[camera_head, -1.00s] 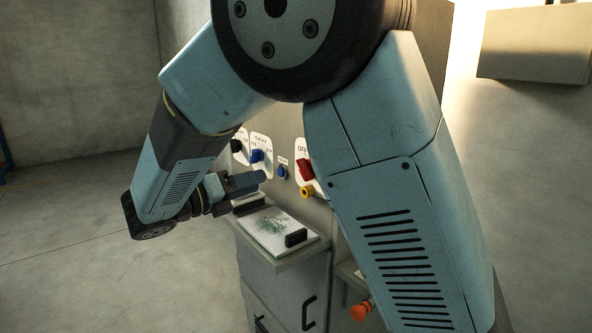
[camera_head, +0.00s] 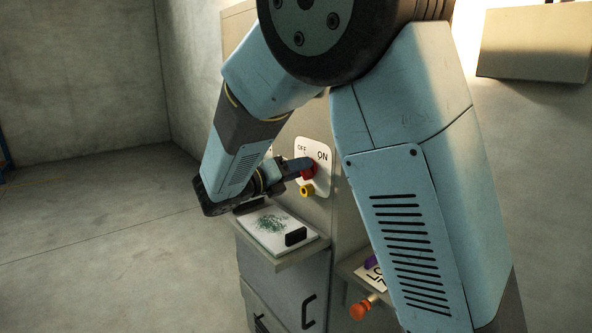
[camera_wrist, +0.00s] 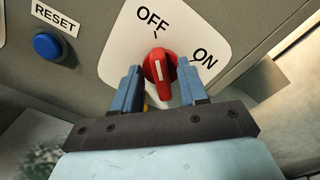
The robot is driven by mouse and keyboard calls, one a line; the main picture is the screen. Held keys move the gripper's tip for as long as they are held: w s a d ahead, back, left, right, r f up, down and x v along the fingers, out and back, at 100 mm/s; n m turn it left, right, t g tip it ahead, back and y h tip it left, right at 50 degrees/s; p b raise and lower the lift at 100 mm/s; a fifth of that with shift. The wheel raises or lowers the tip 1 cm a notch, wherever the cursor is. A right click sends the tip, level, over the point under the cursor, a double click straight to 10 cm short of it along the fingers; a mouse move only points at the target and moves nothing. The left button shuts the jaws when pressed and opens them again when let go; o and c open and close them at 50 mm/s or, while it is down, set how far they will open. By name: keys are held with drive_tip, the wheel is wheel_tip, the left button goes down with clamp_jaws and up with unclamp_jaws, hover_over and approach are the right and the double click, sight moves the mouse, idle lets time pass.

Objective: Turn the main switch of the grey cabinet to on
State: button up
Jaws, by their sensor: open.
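The grey cabinet (camera_head: 318,226) stands beyond my arm in the head view, with a white plate (camera_head: 326,160) marked OFF and ON. The red main switch (camera_head: 309,169) sits on that plate; in the wrist view the red switch (camera_wrist: 159,68) has its white line close to upright, towards the OFF side. My gripper (camera_wrist: 160,85) is open, with one blue finger on each side of the red handle. I cannot tell whether the fingers touch it. In the head view my gripper (camera_head: 299,168) is at the switch and partly covers it.
A blue RESET button (camera_wrist: 48,46) is left of the plate. A yellow knob (camera_head: 307,190) sits below the switch. A shelf (camera_head: 277,257) with a patterned sheet juts out under my gripper. An orange knob (camera_head: 361,309) sticks out lower right.

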drive_tip(key=shift+s, duration=0.1)
clamp_jaws()
idle(0.3)
drive_tip(key=shift+a, duration=0.1)
drive_tip(key=shift+m, duration=0.3)
drive_tip(key=shift+s+d+f+m, duration=0.1)
drive_tip(key=shift+d+m, duration=0.05)
drive_tip(key=shift+m, duration=2.7)
drive_tip(key=shift+s+d+m, duration=0.1)
drive_tip(key=shift+s+m, duration=0.05)
drive_tip(key=shift+m, duration=2.75)
drive_tip(key=shift+s+d+f+m, duration=0.1)
drive_tip(key=shift+d+m, duration=0.05)
drive_tip(key=shift+m, duration=2.7)
